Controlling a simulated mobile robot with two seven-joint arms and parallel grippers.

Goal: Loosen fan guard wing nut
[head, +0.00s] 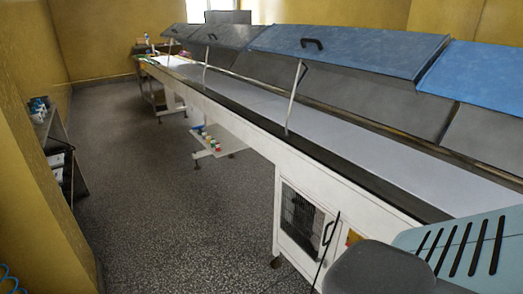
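A long white conveyor machine (255,138) runs from the near right to the far left, with raised blue covers (350,48). A dark mesh panel (300,219) is set in a white cabinet under its near end, with a dark handle beside it. I cannot tell whether this mesh is the fan guard. No wing nut can be made out. Neither of my grippers is in view.
A light blue slotted panel (405,240) and a dark grey rounded shape fill the lower right. A low shelf (225,143) under the machine holds small coloured items. A dark shelf unit (65,160) stands along the left wall. The speckled floor (170,205) between is clear.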

